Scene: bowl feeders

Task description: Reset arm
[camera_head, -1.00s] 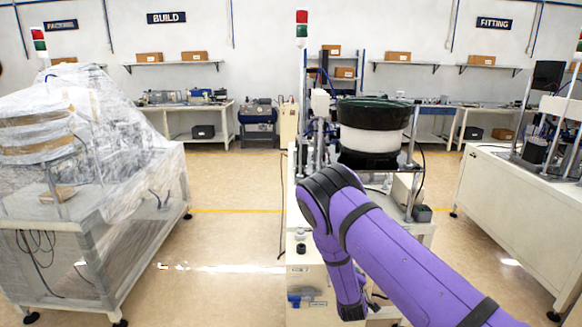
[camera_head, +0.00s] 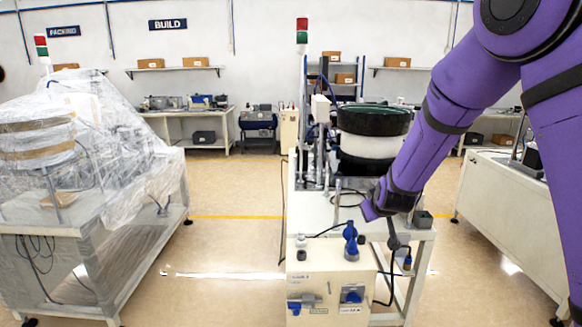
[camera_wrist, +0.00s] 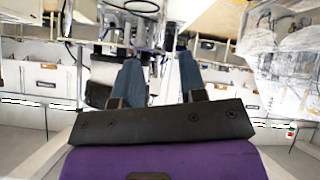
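My purple arm (camera_head: 440,120) reaches from the upper right of the head view down to the feeder bench. Its wrist end is in front of the bowl's lower right side. The fingers cannot be made out in that view. In the wrist view, my gripper (camera_wrist: 161,72) shows two blue-grey fingers spread apart, with no held object visible between them. The feeder bowl (camera_head: 372,121), dark-rimmed with a white band, stands behind my wrist, and my forearm covers part of its right side. Whether the arm touches the bench cannot be told.
The bench's white control box (camera_head: 328,278) has a blue fitting (camera_head: 350,240) on top. A plastic-wrapped machine (camera_head: 130,150) stands left; another white bench (camera_head: 510,200) stands right, partly behind my arm. Open floor (camera_head: 235,240) lies between the left machine and middle bench.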

